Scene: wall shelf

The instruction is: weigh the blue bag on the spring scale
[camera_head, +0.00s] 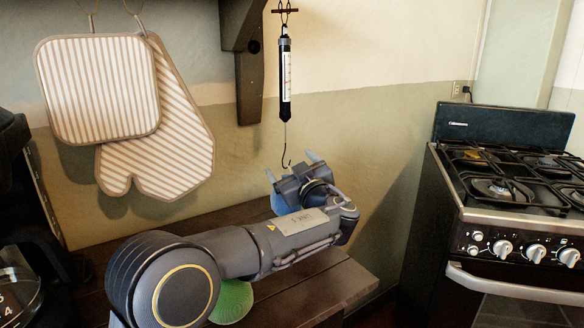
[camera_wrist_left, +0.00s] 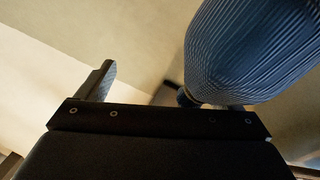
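The spring scale (camera_head: 286,80) hangs upright below the dark shelf, its thin hook (camera_head: 287,162) at the lower end. My left gripper (camera_head: 291,165) is just at and below the hook, its two fingers spread apart. The blue bag (camera_head: 279,204) shows partly below the gripper; the gripper hides its top. In the left wrist view the ribbed blue bag (camera_wrist_left: 255,45) is large at upper right, its narrow neck toward the palm, and it covers one finger. I cannot tell whether the bag touches the hook. My right gripper is not in view.
A green rounded thing (camera_head: 232,302) sits on the dark wooden table (camera_head: 300,290), partly under my left arm. A striped pot holder (camera_head: 98,88) and oven mitt (camera_head: 160,160) hang at left. A shelf bracket (camera_head: 249,80) is beside the scale. A stove (camera_head: 510,225) stands at right.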

